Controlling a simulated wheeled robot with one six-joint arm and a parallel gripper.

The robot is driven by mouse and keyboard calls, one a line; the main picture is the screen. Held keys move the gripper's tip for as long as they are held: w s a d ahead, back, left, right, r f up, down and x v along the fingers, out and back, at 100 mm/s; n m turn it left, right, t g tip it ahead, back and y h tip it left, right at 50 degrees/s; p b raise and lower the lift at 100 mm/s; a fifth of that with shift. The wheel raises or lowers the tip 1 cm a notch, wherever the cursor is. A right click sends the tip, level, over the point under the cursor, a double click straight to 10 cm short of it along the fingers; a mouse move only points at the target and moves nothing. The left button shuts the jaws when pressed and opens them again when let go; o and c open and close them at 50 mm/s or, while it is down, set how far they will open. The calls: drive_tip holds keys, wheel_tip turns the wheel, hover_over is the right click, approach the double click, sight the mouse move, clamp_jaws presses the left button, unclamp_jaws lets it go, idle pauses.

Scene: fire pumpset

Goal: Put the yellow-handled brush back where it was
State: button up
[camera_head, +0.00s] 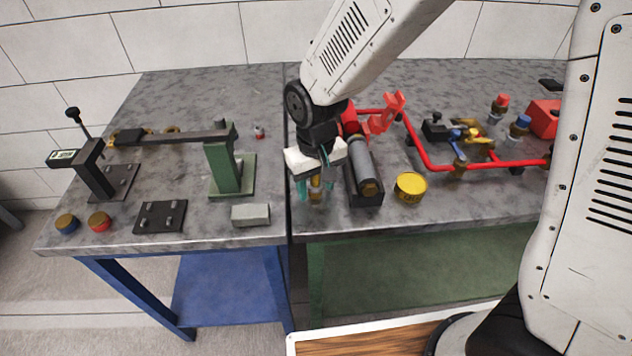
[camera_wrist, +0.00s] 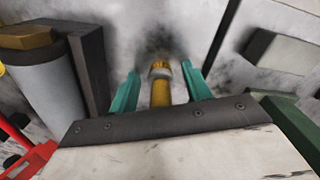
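My gripper (camera_head: 315,188) points down at the front left part of the right-hand bench, close to the seam between the two benches. In the wrist view, its two teal fingers (camera_wrist: 160,72) stand apart on either side of a yellow handle (camera_wrist: 160,93) with a brass-coloured collar at its far end. Gaps show between the handle and the fingers, so the gripper looks open around it. I take this to be the yellow-handled brush; it also shows in the head view (camera_head: 315,193), partly covered by the gripper. Its bristles cannot be made out.
A grey cylinder (camera_head: 362,163) in a dark holder stands close to the right of my gripper, with a yellow tin (camera_head: 410,187) beyond it. Red pipework (camera_head: 430,158) lies farther right. A grey block (camera_head: 250,215) and green stand (camera_head: 231,170) are on the left bench.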

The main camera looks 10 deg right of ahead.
wheel_tip(320, 180, up, 12)
drive_tip(key=shift+f, duration=0.1)
drive_tip(key=shift+r, duration=0.25)
drive_tip(key=shift+d+r, duration=0.2)
drive_tip(key=s+d+r+m, duration=0.1)
drive_tip(key=s+d+r, duration=0.2)
drive_tip(key=d, duration=0.3)
drive_tip(key=s+d+r+m, duration=0.1)
drive_tip(key=s+d+r, duration=0.25)
drive_tip(key=d, duration=0.25)
drive_tip(key=s+d+m, duration=0.1)
drive_tip(key=s+d, duration=0.3)
drive_tip(key=s, duration=0.2)
drive_tip(key=s+d+r+m+t, duration=0.1)
drive_tip(key=s+d, duration=0.3)
drive_tip(key=s, duration=0.2)
drive_tip(key=shift+s, duration=0.35)
